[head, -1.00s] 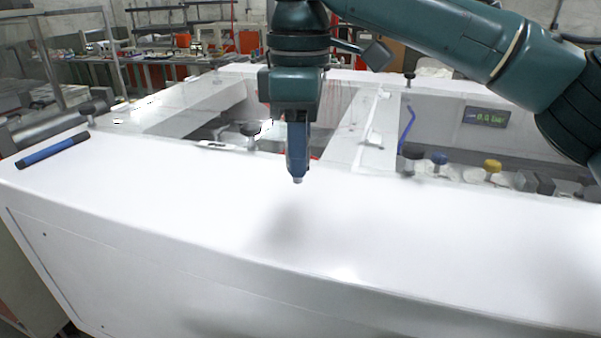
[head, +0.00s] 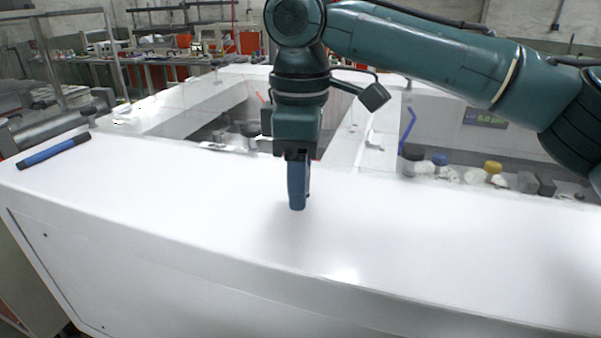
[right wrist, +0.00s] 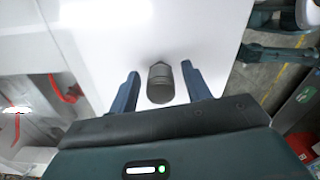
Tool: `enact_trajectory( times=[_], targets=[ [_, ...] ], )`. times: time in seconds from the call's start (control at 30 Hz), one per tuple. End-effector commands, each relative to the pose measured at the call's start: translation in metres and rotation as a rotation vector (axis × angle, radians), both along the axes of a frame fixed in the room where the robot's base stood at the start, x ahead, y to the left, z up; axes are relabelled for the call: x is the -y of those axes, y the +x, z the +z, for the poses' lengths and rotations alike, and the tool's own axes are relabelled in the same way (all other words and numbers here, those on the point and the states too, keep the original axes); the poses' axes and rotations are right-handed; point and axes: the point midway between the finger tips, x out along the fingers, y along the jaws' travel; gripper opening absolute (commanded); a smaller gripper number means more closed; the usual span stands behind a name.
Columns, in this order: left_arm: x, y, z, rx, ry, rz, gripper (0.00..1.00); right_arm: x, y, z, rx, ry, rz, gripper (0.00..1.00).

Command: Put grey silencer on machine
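The grey silencer (right wrist: 160,84) is a short dark cylinder with a tapered end. In the right wrist view it sits between the two blue fingers of my right gripper (right wrist: 160,90), with a small gap on each side. In the head view my right gripper (head: 298,206) points straight down, its fingertips low over the white top of the machine (head: 190,210). The fingers hide the silencer there, and I cannot tell whether it touches the surface. My left gripper is not in view.
A dark blue marker-like rod (head: 53,150) lies at the machine's left edge. Behind the top is an open recess with several knobs, including a yellow one (head: 493,167), and a digital display (head: 485,118). The white top around my gripper is clear.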

Motion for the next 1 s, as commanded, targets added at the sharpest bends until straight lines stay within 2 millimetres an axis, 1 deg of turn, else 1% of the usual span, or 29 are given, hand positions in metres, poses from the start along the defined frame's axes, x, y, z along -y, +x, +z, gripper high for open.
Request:
enact_trajectory(
  times=[0.17, 0.27, 0.37, 0.6, 0.8, 0.9, 1.0],
  targets=[
    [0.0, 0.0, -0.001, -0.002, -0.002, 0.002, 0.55, 0.0, 0.0, 0.0, 0.001, 0.0, 0.0, 0.48],
    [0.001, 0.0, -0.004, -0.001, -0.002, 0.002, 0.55, 0.0, 0.0, 0.004, 0.004, 0.0, 0.0, 0.48],
    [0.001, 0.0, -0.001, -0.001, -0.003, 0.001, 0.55, -0.001, 0.001, 0.019, 0.003, 0.002, -0.001, 0.48],
    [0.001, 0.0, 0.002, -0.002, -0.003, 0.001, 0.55, -0.001, 0.0, 0.072, 0.002, 0.003, 0.0, 0.48],
    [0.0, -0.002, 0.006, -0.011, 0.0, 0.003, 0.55, 0.0, 0.0, 0.11, 0.003, 0.0, 0.0, 0.48],
    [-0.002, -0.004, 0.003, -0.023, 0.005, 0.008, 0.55, 0.0, 0.0, 0.119, 0.002, -0.001, -0.001, 0.48],
    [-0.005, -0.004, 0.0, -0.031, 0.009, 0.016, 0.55, 0.0, 0.0, 0.124, 0.001, -0.001, -0.001, 0.48]
  ],
)
